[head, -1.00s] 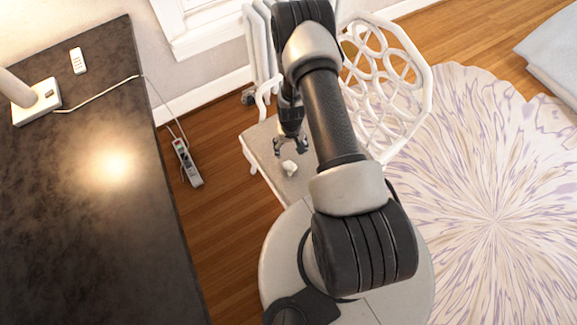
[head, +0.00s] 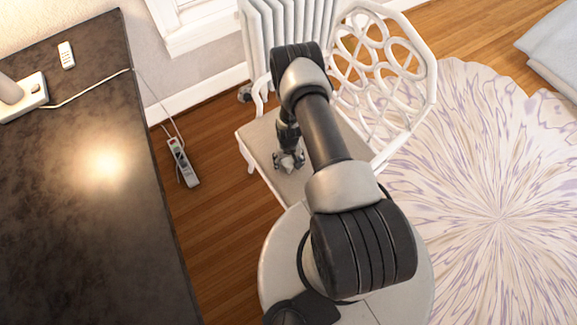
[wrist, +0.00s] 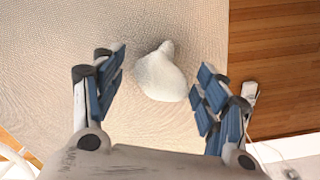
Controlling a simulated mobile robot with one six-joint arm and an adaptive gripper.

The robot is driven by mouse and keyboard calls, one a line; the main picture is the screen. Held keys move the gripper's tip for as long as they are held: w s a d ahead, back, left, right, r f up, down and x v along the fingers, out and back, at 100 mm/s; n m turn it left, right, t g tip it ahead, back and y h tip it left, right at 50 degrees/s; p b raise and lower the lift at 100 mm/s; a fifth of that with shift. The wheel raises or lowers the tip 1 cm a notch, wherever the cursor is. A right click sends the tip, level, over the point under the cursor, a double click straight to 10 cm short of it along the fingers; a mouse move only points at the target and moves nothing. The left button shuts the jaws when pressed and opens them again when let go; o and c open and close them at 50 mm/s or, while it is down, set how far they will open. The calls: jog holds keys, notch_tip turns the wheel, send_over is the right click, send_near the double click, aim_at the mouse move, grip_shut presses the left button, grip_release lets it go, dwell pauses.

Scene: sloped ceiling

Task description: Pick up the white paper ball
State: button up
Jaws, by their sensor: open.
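The white paper ball (wrist: 160,75) lies on the beige seat (wrist: 40,60) of a white chair. In the wrist view it sits between and slightly beyond the two blue-padded fingers of my gripper (wrist: 160,88). The fingers are spread, with a gap on each side of the ball. In the head view my gripper (head: 289,162) is low over the chair seat (head: 262,145), and the ball is hard to make out among the fingers.
The white chair's openwork back (head: 425,85) rises right of my arm. A white radiator (head: 285,35) stands behind. A dark desk (head: 80,200) is at left, with a power strip (head: 183,163) on the wooden floor. A patterned rug (head: 500,200) lies at right.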

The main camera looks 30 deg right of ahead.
jog(key=shift+f, duration=0.4)
jog(key=shift+r, duration=0.1)
jog(key=shift+c, duration=0.6)
jog(key=c, duration=0.6)
jog(key=shift+c, duration=0.2)
